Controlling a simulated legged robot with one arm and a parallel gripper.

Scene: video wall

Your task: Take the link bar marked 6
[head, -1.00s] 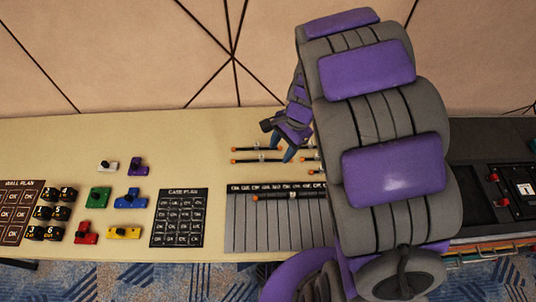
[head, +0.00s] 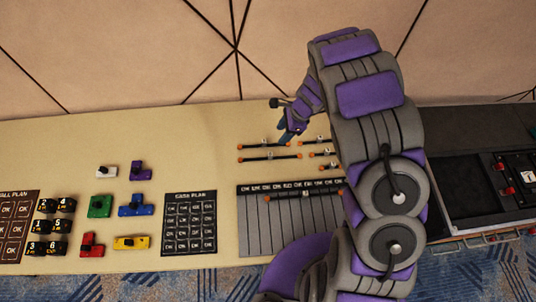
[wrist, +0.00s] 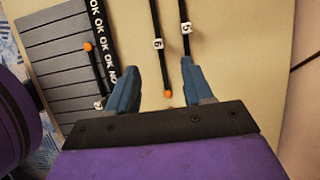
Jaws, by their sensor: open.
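In the wrist view the link bar marked 6 (wrist: 157,43) is a thin black rod with a white number tag and an orange end. It lies flat on the table, its orange end showing between my open fingers without visible contact. My gripper (wrist: 162,72) is empty; its right finger overlaps the bar marked 5 (wrist: 186,27). In the head view my gripper (head: 286,136) is over the right ends of the left pair of bars. The nearer of that pair (head: 268,158) appears to be bar 6; its tag is too small to read there.
A slotted rack (head: 262,225) with a bar (head: 300,195) across it lies in front. More bars (head: 318,140) lie right of my gripper. Colored blocks (head: 130,243), a cash plan board (head: 189,222) and number blocks (head: 45,226) are left. A dark console (head: 470,175) stands right.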

